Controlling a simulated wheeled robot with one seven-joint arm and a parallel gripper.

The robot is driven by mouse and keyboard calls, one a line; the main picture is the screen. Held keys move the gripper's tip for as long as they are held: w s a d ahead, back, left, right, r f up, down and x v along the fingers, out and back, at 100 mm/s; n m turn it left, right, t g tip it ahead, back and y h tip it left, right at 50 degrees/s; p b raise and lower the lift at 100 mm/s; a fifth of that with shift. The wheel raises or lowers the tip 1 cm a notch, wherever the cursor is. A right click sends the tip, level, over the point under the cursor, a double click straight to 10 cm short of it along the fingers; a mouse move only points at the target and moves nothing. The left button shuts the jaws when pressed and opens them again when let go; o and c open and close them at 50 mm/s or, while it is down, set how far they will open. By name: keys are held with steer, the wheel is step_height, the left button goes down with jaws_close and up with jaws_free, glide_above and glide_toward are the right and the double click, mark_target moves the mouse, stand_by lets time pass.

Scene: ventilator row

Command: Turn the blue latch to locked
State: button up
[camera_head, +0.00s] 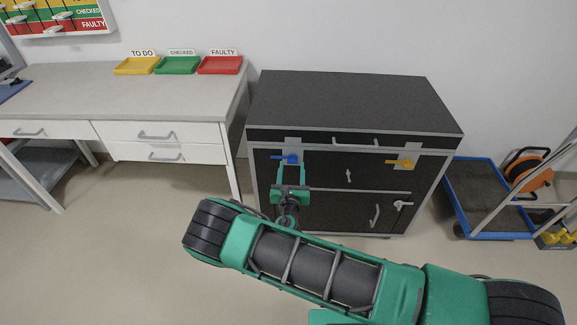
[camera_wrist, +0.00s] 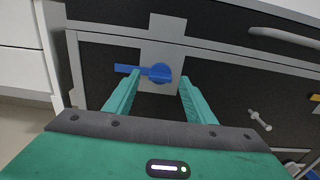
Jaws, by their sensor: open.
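The blue latch (camera_head: 290,159) is on a light plate at the upper left of the dark cabinet front. In the wrist view the blue latch (camera_wrist: 160,73) has a round hub, and its lever points left, roughly level. My gripper (camera_head: 291,166) is in front of the cabinet at the latch. In the wrist view my gripper (camera_wrist: 156,82) is open, with one green finger on each side of the hub. The left finger is just below the lever. I cannot tell whether either finger touches the latch.
A yellow latch (camera_head: 403,163) is at the cabinet's upper right. Grey handles (camera_head: 375,215) stand out from the front. A workbench (camera_head: 60,88) with yellow, green and red trays is at left. A blue-framed cart (camera_head: 490,200) stands at right.

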steer(key=shift+w, duration=1.15)
